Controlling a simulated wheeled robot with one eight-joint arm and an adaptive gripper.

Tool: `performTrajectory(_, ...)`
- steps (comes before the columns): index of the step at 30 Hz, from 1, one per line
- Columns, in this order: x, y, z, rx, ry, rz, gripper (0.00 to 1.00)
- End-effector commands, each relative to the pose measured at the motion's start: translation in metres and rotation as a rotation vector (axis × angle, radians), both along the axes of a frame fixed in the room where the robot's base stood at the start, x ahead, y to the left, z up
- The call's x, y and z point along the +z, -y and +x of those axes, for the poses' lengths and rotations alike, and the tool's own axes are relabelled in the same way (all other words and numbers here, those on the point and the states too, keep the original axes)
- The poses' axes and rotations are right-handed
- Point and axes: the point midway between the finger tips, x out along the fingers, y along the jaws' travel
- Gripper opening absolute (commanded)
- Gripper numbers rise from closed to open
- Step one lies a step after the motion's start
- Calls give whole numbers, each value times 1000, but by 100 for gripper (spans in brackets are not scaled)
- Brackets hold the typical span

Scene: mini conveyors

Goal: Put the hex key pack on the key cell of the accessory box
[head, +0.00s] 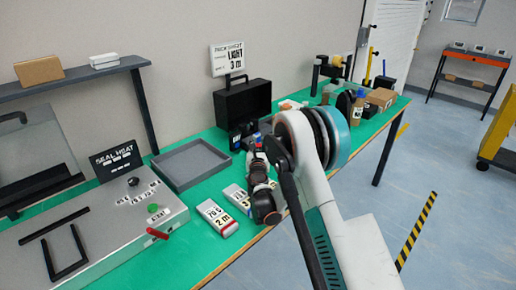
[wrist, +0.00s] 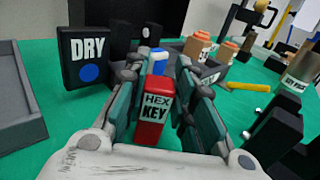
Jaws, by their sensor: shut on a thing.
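The hex key pack (wrist: 153,112) is a red block with a white "HEX KEY" label in the wrist view. My gripper (wrist: 160,85) is shut on it, with one finger on each side. The pack is roughly upright; I cannot tell whether its bottom touches the green bench. In the head view my arm hides the pack and most of the gripper. A black open case (head: 240,103) stands at the back of the bench. I cannot tell whether it is the accessory box, and no key cell is clearly visible.
A black "DRY" block (wrist: 88,55) stands left of my gripper in the wrist view. A grey tray (head: 192,164) and a sealer (head: 100,225) lie left in the head view.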

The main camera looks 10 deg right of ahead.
Motion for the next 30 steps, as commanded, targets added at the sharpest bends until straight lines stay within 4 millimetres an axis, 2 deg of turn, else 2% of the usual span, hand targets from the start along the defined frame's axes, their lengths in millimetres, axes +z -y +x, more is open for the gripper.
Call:
performTrajectory(8, -1, 0, 0, 0, 0, 0, 0)
performTrajectory(9, -1, 0, 0, 0, 0, 0, 26)
performTrajectory(12, -1, 0, 0, 0, 0, 0, 44)
performTrajectory(24, 2, 0, -2, 0, 0, 0, 44)
performTrajectory(30, 4, -6, -32, 1, 0, 0, 44)
